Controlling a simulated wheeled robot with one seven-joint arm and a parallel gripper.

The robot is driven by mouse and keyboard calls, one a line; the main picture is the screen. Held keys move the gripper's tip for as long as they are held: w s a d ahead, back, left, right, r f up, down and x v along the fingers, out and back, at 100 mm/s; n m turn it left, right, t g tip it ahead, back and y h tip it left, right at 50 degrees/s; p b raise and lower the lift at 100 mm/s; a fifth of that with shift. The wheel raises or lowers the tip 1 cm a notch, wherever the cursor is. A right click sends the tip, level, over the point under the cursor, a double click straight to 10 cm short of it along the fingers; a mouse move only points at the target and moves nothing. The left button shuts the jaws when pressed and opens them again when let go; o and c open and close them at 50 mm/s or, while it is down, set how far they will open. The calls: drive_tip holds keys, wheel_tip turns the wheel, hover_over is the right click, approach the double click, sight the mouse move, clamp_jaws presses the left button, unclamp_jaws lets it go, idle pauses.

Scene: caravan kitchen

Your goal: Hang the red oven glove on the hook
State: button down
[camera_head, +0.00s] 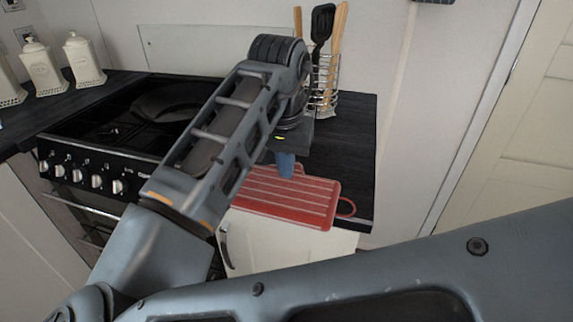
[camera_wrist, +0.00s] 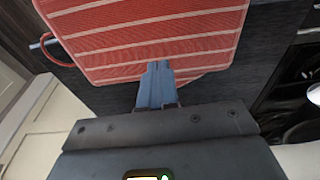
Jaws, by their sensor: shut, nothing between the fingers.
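The red oven glove (camera_head: 300,205) has pale stripes and a red loop at its right end. It lies on the dark worktop and reaches over its front edge. It also shows in the wrist view (camera_wrist: 150,35), with its loop at the left. My gripper (camera_head: 285,166) is above the glove in the head view. In the wrist view my gripper (camera_wrist: 158,68) has its blue fingers together at the glove's edge, with nothing held between them. I cannot tell whether the fingertips touch the glove. No hook can be made out in either view.
A black hob (camera_head: 110,105) is left of the glove, with a dark pan (camera_head: 170,100) on it. A wire utensil holder (camera_head: 324,85) stands at the back of the worktop. White canisters (camera_head: 40,65) stand far left. A white cupboard (camera_head: 285,250) is below the glove.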

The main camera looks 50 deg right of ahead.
drive_tip(key=b, duration=0.2)
approach(266, 209)
wheel_tip(266, 209, down, 5)
drive_tip(key=s+a, duration=0.2)
drive_tip(key=shift+d+f, duration=0.2)
drive_tip(key=shift+d, duration=0.05)
drive_tip(key=shift+s, duration=0.15)
